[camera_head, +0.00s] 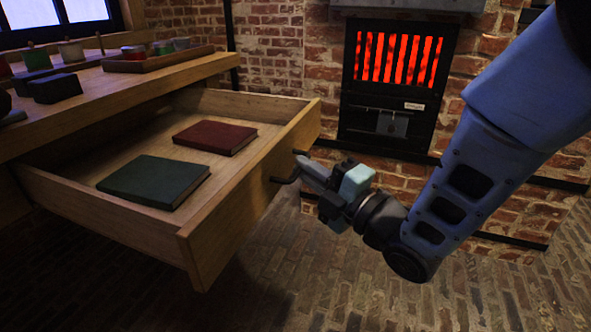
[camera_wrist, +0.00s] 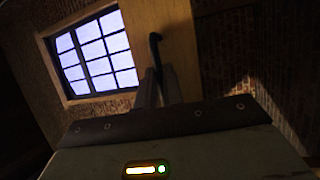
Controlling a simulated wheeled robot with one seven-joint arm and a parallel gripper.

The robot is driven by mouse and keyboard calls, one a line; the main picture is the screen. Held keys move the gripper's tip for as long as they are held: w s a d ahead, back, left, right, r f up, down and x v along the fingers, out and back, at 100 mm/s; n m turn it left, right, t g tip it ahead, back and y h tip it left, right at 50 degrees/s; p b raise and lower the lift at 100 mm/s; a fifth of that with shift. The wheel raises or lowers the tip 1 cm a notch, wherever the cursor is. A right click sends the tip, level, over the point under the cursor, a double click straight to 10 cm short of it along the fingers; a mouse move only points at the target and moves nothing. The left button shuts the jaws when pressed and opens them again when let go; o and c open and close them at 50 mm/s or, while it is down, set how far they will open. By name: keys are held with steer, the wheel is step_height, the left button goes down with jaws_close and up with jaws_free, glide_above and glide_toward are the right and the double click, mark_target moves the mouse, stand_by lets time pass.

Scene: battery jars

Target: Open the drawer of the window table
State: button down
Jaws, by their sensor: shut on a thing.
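The wooden drawer (camera_head: 239,222) of the window table (camera_head: 120,82) stands well out from under the tabletop in the head view. A green book (camera_head: 150,180) and a red book (camera_head: 214,138) lie flat inside it. A dark bar handle (camera_head: 285,180) sits on the drawer front. My gripper (camera_head: 303,172) is at the handle, its fingers shut on it. In the wrist view the handle (camera_wrist: 155,42) rises between the two fingers (camera_wrist: 157,88) against the drawer front (camera_wrist: 172,25). The exact finger contact is dark and hard to see.
Jars (camera_head: 71,51), a wooden tray (camera_head: 157,61) and dark blocks (camera_head: 54,88) stand on the tabletop. A furnace with glowing red bars (camera_head: 396,60) is set in the brick wall behind. The brick floor (camera_head: 330,285) in front of the drawer is clear.

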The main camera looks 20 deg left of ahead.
steer(key=shift+d, duration=0.6)
steer(key=c, duration=1.5)
jaws_free()
steer(key=shift+p+v, duration=4.8)
steer(key=shift+v, duration=3.9)
steer(key=shift+s, duration=0.1)
